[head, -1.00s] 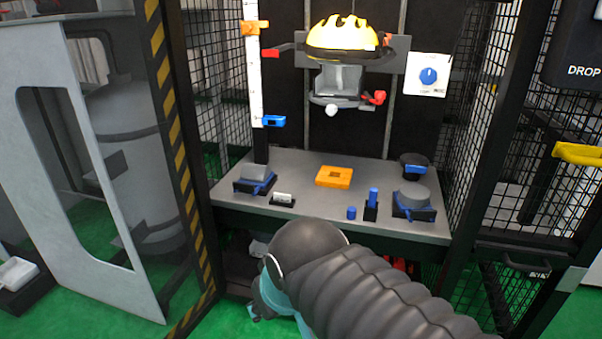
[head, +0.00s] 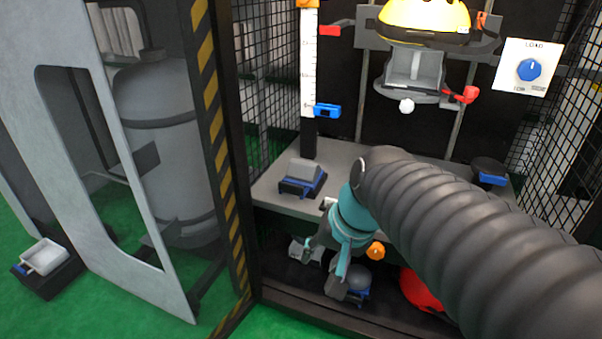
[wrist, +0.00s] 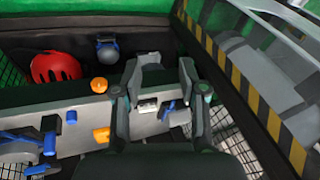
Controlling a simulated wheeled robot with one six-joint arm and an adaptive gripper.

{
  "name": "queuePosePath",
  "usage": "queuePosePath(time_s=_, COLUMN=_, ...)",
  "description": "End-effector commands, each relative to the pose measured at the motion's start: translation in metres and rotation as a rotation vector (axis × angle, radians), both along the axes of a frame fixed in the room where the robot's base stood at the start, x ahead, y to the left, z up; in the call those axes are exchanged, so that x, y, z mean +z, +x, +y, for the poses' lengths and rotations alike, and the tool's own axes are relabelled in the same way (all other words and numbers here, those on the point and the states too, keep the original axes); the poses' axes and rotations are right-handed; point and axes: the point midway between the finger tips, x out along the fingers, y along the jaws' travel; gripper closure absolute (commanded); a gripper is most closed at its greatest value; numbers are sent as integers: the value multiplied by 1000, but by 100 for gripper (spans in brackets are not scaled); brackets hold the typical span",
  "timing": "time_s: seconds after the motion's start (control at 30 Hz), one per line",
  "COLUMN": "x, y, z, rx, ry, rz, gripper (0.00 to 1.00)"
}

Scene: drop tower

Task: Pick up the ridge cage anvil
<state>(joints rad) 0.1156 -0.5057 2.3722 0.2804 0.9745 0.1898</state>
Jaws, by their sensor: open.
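A grey block with sloped sides in a blue and black holder (head: 303,175) sits on the left of the grey table (head: 272,192). Another pale grey block (head: 300,253) lies on the low shelf, partly hidden by my gripper. I cannot tell for certain which of the two is the ridge cage anvil. My gripper (head: 326,264) is open, reaching down in front of the table edge with its fingers close to the low block. In the wrist view, my gripper (wrist: 168,66) has its fingers apart with a pale grey shape between them; contact is unclear.
A grey dome in a blue holder (head: 357,277) and a red helmet (head: 422,290) stand on the low shelf beside my gripper. An orange knob (head: 376,250) is close by. A striped post (head: 212,130) bounds the left. My arm hides much of the table.

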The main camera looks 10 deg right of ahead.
Motion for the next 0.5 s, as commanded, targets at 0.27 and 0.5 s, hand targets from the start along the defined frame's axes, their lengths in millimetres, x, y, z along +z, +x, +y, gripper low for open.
queuePosePath(time_s=0.27, x=-16, y=82, z=0, rx=-432, ry=425, rz=236, gripper=58)
queuePosePath(time_s=0.5, x=-32, y=162, z=-25, rx=-790, ry=799, rz=427, gripper=58)
